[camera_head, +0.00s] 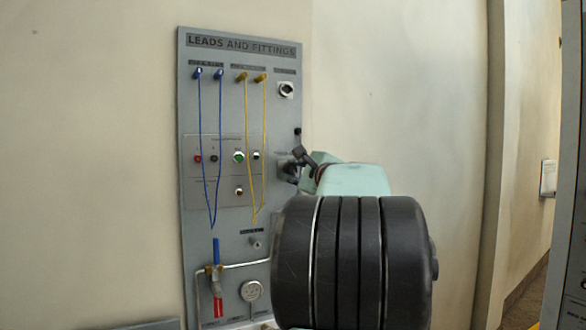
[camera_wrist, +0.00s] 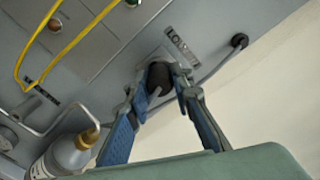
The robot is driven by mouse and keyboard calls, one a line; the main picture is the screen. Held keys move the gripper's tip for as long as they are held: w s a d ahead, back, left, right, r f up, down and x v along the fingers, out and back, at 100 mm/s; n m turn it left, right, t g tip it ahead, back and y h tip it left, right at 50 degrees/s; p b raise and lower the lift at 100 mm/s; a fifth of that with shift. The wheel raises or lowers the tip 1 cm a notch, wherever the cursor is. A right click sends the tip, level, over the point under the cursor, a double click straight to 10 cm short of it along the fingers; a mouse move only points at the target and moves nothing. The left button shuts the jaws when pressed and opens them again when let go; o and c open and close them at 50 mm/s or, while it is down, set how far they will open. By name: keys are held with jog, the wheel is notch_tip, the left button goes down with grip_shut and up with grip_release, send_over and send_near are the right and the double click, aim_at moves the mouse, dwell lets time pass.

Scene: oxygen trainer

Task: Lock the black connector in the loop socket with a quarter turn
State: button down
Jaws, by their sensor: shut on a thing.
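The black connector (camera_wrist: 158,76) is between the fingertips of my gripper (camera_wrist: 160,82) in the wrist view. It sits against a grey plate beside a label that seems to begin "LO", the rest being hard to read. My gripper is shut on it, with a blue-padded finger on the left side and another finger on the right. In the head view my gripper (camera_head: 296,162) is at the right edge of the panel. The socket behind the connector is mostly hidden, so I cannot tell how the connector is turned in it.
The grey panel (camera_head: 222,160) carries hanging blue leads (camera_head: 218,150) and yellow leads (camera_head: 247,150). A grey cable runs to a black fitting (camera_wrist: 239,40) right of the connector. A grey bottle with a brass top (camera_wrist: 66,155) is at lower left. Bare wall lies right of the panel.

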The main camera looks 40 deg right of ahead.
jog(key=shift+m, duration=0.9)
jog(key=shift+r+m+p, duration=0.25)
jog(key=shift+m+p, duration=0.55)
jog(key=shift+p, duration=0.1)
jog(key=shift+m, duration=0.5)
jog(key=c, duration=1.6)
grip_release()
jog(key=shift+f, duration=0.25)
jog(key=v, duration=1.2)
jog(key=shift+r, duration=0.1)
